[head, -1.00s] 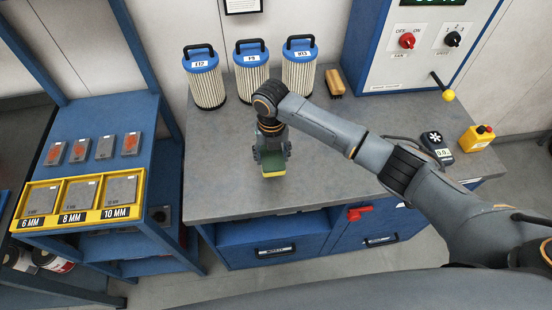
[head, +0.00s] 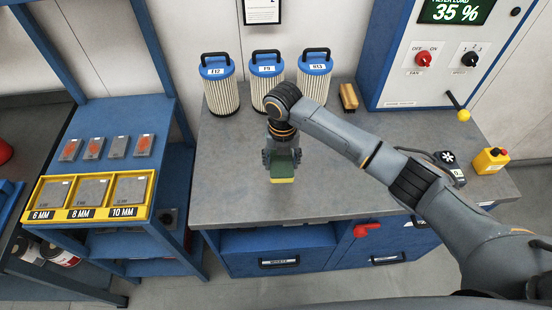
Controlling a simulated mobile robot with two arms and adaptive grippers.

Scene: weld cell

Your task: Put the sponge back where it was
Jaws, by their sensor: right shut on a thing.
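The sponge (head: 282,179) is green on one side with a yellow layer at its lower edge. My right gripper (head: 282,160) points down over the grey workbench (head: 235,190) and is shut on the sponge. The sponge is near the middle of the bench, in front of the filters; I cannot tell whether it touches the top. My left gripper is not in view.
Three blue-capped filters (head: 220,85) stand at the back of the bench, with a brush (head: 348,96) beside them. A control cabinet (head: 395,85) is behind right. A meter (head: 449,168) and a yellow button box (head: 491,161) lie right. A blue rack with a yellow tray (head: 92,213) stands left.

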